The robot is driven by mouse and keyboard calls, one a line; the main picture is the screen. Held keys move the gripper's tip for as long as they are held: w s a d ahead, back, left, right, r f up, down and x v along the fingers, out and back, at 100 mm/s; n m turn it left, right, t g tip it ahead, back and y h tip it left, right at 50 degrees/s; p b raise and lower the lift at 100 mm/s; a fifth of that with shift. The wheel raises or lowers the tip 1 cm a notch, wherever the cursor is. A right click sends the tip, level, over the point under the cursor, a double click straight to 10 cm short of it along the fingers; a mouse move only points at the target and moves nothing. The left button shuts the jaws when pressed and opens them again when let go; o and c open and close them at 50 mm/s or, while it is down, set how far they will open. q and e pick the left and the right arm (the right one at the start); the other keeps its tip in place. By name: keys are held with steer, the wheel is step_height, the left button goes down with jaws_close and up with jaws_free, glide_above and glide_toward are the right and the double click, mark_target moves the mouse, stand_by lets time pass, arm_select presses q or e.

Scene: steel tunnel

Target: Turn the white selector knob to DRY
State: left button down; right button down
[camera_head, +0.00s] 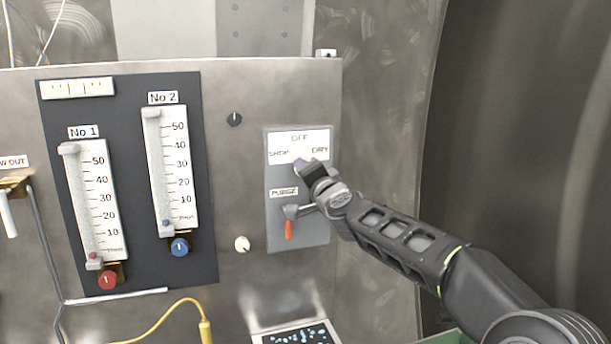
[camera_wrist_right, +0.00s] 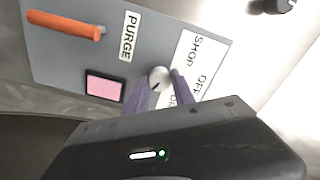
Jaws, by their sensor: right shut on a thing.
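The white selector knob (camera_wrist_right: 158,77) sits on the grey switch panel (camera_head: 318,232), between the fingers of my right gripper (camera_wrist_right: 160,88) in the right wrist view. The gripper is shut on it. A dark pointer mark shows on the knob, but I cannot tell for sure which word it points to. In the head view my right gripper (camera_head: 302,166) comes in from the right and hides the knob. The white label plate (camera_head: 300,142) above reads SHOP on the left, OFF at the top and DRY on the right. My left gripper is not in view.
An orange-handled PURGE lever (camera_head: 288,230) hangs just below the knob. A pink square (camera_wrist_right: 105,86) is on the same panel. Two flow gauges with a red knob (camera_head: 107,280) and a blue knob (camera_head: 180,247) stand to the left. A yellow cable (camera_head: 165,315) runs below.

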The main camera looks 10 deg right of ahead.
steer(key=shift+m, duration=0.5)
steer(key=c, duration=1.1)
jaws_free()
steer(key=shift+o, duration=0.2)
steer(key=shift+s, duration=0.15)
steer(key=s+b, duration=0.2)
steer(key=s, duration=0.5)
steer(key=shift+s+d, duration=0.25)
steer(key=shift+s, duration=0.05)
